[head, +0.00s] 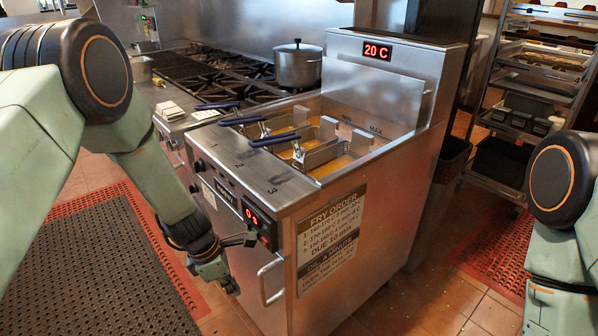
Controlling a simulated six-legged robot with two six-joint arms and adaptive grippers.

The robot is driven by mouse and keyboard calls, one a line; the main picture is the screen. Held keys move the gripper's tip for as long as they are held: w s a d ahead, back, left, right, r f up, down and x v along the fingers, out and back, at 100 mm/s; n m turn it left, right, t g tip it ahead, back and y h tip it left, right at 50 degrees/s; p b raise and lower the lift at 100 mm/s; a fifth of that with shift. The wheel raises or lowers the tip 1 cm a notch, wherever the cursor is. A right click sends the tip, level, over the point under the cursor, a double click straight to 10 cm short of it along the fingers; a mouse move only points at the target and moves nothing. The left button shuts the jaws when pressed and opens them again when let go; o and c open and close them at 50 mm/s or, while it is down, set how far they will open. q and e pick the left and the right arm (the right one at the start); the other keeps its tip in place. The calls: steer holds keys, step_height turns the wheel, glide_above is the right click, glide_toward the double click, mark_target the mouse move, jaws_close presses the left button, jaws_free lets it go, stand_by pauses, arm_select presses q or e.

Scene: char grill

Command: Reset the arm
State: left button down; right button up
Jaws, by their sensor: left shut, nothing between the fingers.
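My left arm comes in from the left and reaches down in front of the fryer (420,160). My left gripper (243,262) is low by the fryer's front, just below and left of the red-lit control panel (260,222). It is shut and empty. It overlaps the fryer front in the picture, and I cannot tell whether it touches it. My right arm shows at the right edge, bent downward, and its gripper is out of the picture.
The fryer has blue-handled baskets (275,141) over oil and a "20 C" display (377,51). A door handle (268,282) juts from its front. A pot (298,66) stands on the stove (215,75). A tray rack (535,80) stands at right. Floor mats (105,270) lie at left.

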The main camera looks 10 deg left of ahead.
arm_select(q)
steer(key=s+a+f+m+t+y, duration=0.1)
steer(key=s+a+f+m+y, duration=0.25)
steer(key=s+m, duration=0.8)
steer(key=s+d+f+m+g, duration=0.1)
steer(key=s+m, duration=0.4)
steer(key=s, duration=0.4)
steer(key=s+d+f+m+g+h, duration=0.1)
steer(key=s+d+m, duration=0.1)
steer(key=s+m, duration=0.4)
steer(key=s, duration=0.4)
steer(key=shift+f, duration=0.3)
